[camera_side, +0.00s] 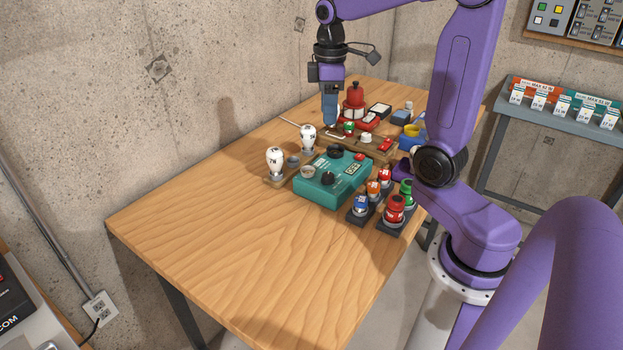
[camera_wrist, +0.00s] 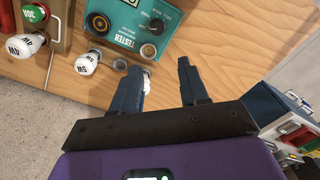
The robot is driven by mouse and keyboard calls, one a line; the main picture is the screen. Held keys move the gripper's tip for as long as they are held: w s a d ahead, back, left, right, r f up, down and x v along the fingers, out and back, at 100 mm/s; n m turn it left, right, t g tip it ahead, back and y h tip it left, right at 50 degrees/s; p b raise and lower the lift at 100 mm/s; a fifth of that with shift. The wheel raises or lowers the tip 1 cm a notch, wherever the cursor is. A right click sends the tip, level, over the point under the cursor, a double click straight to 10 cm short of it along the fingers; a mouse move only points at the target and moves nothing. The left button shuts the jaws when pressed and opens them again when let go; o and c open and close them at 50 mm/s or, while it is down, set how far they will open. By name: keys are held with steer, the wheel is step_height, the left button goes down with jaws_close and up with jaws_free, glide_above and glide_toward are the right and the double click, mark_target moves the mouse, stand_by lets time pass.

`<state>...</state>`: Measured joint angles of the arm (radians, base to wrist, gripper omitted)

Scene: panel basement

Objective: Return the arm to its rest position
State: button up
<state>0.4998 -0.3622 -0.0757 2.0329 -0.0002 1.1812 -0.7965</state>
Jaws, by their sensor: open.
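My purple arm rises at the right and reaches over the wooden table (camera_side: 230,255). My gripper (camera_side: 330,122) points down near the table's far left edge, just behind the white bulbs. In the wrist view my gripper (camera_wrist: 158,68) has its two dark fingers apart, with nothing between them but table. A small white thing shows partly behind the left finger; I cannot tell whether they touch.
A teal tester box (camera_side: 328,192), two upright white bulbs (camera_side: 275,160) (camera_side: 308,138) and several coloured caps (camera_side: 395,210) stand mid-table. A red-topped device (camera_side: 355,97) stands close to my gripper. The table's near left is clear. A concrete wall (camera_side: 200,90) is behind.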

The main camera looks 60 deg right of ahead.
steer(key=s+a+f+n, duration=0.2)
steer(key=s+a+f, duration=0.1)
steer(key=s+a, duration=0.4)
steer(key=s+a+f+n, duration=0.3)
steer(key=s+a, duration=0.5)
steer(key=s, duration=0.6)
steer(key=shift+s+a+f, duration=0.2)
steer(key=shift+s+f, duration=0.05)
steer(key=shift+f, duration=0.05)
